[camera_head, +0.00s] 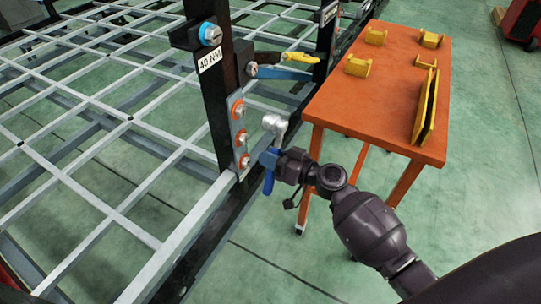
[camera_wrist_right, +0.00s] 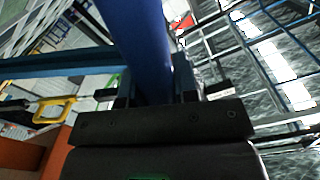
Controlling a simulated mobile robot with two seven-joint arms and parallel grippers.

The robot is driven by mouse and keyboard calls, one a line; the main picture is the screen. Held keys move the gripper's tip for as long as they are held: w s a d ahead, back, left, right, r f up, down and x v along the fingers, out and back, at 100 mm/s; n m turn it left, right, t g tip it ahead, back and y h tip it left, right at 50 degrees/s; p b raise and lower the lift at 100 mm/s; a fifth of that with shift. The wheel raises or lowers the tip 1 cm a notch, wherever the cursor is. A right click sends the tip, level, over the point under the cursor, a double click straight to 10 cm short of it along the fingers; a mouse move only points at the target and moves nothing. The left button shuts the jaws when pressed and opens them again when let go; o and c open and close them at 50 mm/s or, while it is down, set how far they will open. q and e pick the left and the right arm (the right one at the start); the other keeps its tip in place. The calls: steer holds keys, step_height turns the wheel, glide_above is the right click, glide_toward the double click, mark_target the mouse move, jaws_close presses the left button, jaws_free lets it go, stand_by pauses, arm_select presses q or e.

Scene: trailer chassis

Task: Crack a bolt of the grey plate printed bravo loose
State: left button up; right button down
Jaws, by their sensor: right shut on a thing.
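The grey plate (camera_head: 238,135) stands upright on the chassis's black post, with several bolts on orange-red rings in a column; I cannot read any print on it. My right gripper (camera_head: 275,161) is just right of the plate's lower end. It is shut on a blue-handled tool (camera_head: 268,182) with a grey angled head (camera_head: 275,124). The head rises above the jaws, beside the plate; I cannot tell if it touches a bolt. In the right wrist view the blue handle (camera_wrist_right: 145,45) runs up from between the jaws (camera_wrist_right: 155,95). My left gripper is not in view.
A black post (camera_head: 216,85) carries a "40 NM" label (camera_head: 210,60) and a blue-faced part (camera_head: 210,34). Blue-handled (camera_head: 280,73) and yellow-handled (camera_head: 302,58) tools hang behind it. An orange table (camera_head: 390,95) with yellow brackets (camera_head: 358,66) stands right. Green floor is open beyond.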

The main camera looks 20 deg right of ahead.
arm_select(q)
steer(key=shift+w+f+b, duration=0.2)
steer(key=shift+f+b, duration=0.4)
steer(key=shift+b, duration=0.15)
arm_select(e)
steer(key=x, duration=0.6)
steer(key=shift+r, duration=0.2)
steer(key=shift+w, duration=0.15)
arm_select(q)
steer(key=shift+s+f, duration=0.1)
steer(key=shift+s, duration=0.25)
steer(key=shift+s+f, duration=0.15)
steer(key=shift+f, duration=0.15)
arm_select(e)
steer(key=shift+a, duration=0.1)
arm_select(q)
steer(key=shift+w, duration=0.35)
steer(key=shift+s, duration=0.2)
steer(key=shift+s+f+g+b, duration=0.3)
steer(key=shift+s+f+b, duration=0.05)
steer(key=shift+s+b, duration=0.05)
